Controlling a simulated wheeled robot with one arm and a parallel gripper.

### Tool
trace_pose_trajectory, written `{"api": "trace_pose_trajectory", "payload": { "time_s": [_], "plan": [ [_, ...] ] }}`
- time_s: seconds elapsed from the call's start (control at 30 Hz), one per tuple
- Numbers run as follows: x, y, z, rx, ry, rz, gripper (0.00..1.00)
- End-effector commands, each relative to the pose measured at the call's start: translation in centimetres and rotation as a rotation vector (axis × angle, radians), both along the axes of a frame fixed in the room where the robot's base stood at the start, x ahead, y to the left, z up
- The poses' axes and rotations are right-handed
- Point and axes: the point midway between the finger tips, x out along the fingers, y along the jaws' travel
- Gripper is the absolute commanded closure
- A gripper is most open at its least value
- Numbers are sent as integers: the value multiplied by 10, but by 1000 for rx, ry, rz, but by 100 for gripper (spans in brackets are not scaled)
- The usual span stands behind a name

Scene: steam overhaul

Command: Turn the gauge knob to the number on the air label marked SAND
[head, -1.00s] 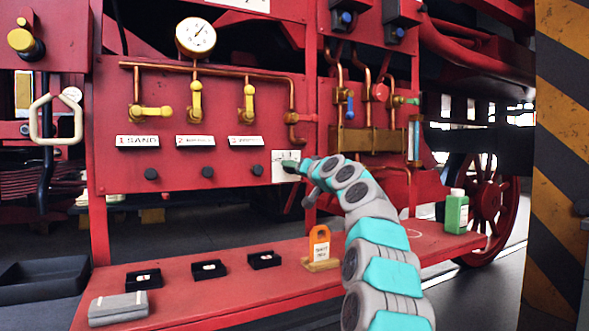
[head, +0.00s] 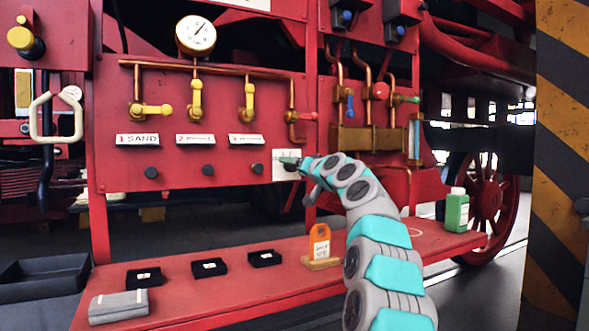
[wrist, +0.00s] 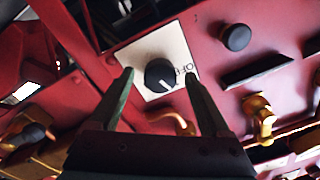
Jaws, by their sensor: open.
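The gauge knob is a round black knob (wrist: 160,74) with a white pointer mark, set on a white square plate (wrist: 143,50) lettered OFF in the wrist view. The plate also shows in the head view (head: 281,168), partly hidden by my gripper (head: 290,162). In the wrist view my gripper (wrist: 160,82) is open, one finger on each side of the knob; I cannot tell whether they touch it. The label reading "1 SAND" (head: 138,140) is on the red panel at the left, below a yellow valve lever. Labels numbered 2 (head: 195,140) and 3 (head: 246,140) are beside it.
A round white gauge (head: 196,35) tops the copper pipe. Several black knobs (head: 151,172) line the panel below the labels. The red shelf (head: 200,301) holds small black trays (head: 209,267), an orange tag (head: 320,240), a grey case (head: 118,307) and a green bottle (head: 457,210).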

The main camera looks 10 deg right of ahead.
Motion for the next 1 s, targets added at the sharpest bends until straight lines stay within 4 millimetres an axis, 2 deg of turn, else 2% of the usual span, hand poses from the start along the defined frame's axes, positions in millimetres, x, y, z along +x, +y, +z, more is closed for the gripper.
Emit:
{"api": "trace_pose_trajectory", "payload": {
  "time_s": [0.6, 1.0],
  "plan": [
    [-55, -19, -1, 0, -2, 1, 19],
    [-71, -25, -2, 0, 0, 1, 19]
  ]
}}
